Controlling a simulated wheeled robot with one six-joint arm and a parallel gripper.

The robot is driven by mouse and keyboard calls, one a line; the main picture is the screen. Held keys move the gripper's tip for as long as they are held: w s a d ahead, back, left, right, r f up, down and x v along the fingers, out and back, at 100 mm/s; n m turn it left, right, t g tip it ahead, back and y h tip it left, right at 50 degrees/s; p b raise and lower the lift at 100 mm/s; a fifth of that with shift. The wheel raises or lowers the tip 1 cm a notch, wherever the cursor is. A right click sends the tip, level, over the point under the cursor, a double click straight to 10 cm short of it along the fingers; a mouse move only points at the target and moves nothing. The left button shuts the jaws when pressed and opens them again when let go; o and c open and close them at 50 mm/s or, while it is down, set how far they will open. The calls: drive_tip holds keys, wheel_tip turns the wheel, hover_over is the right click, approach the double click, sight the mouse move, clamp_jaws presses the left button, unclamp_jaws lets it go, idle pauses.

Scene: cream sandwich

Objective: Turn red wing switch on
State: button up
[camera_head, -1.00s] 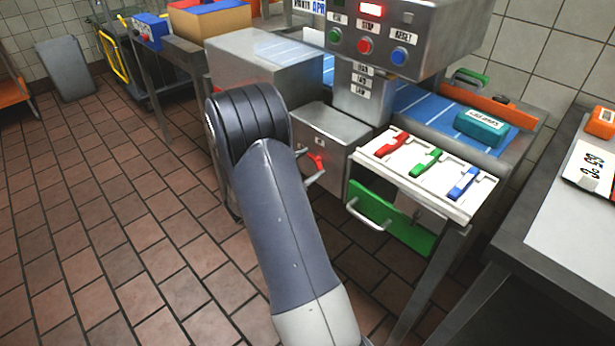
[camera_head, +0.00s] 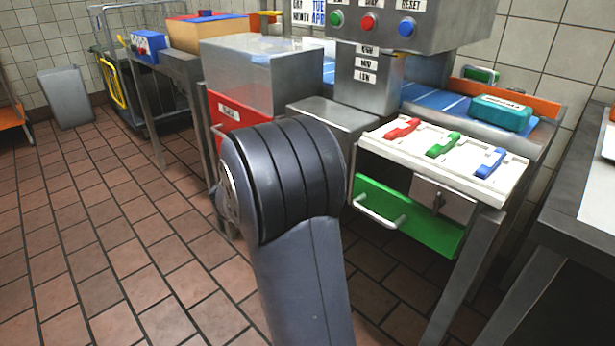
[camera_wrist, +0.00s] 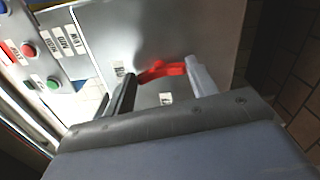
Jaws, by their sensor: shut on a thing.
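The red wing switch (camera_wrist: 165,69) sits on a grey metal panel (camera_wrist: 205,30) in the wrist view. My gripper (camera_wrist: 160,74) has one finger at each end of the switch and is shut on it. Small white labels are on the panel beside the switch, one at the left finger and one below; I cannot read them surely. In the head view my arm hides the switch and my gripper. Only the top of the metal box (camera_head: 330,113) shows there.
A control head (camera_head: 420,38) with buttons hangs above. A red-fronted machine (camera_head: 235,115) is left of the box.

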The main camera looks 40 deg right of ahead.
drive_tip(key=shift+f+m+b, duration=0.2)
drive_tip(key=shift+m+b, duration=0.6)
drive_tip(key=shift+b, duration=0.25)
drive_tip(key=shift+r, duration=0.1)
drive_tip(key=o, duration=1)
drive_tip(key=a, duration=0.3)
drive_tip(key=a+p, duration=0.1)
drive_tip(key=a, duration=0.3)
drive_tip(key=s+a+p, duration=0.1)
drive_tip(key=a, duration=0.2)
drive_tip(key=shift+a, duration=0.4)
